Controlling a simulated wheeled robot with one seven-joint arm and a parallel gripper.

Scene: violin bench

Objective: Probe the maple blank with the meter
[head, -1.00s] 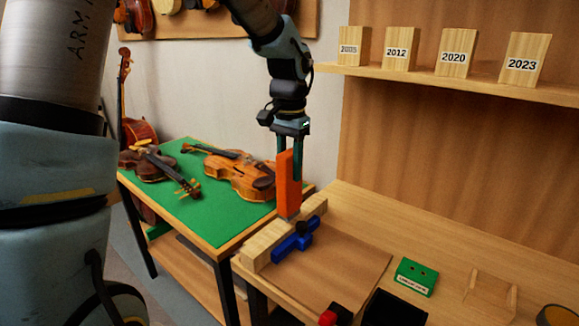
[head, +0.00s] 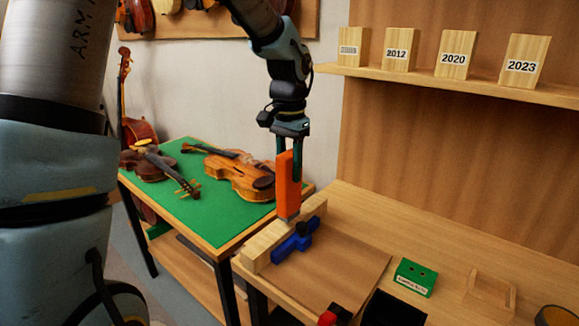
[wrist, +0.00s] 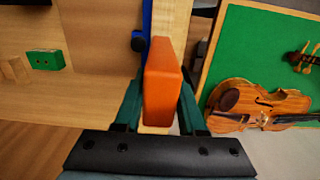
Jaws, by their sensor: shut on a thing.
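My gripper (head: 289,150) is shut on the orange meter (head: 289,190), held upright over the near left of the workbench. The meter's lower end is at the top of the maple blank (head: 262,247), a pale wood block along the bench's left edge. I cannot tell for sure whether they touch. A blue clamp (head: 292,245) with a dark knob sits against the blank's right side. In the wrist view the meter (wrist: 163,85) stands between both fingers and hides part of the blank (wrist: 168,22) behind it.
A green box (head: 415,278) and a small wooden holder (head: 490,292) stand on the bench to the right. A black bin (head: 394,310) is at the front. A green-topped table (head: 215,225) with violins is on the left. Dated wood blocks (head: 455,55) line the shelf above.

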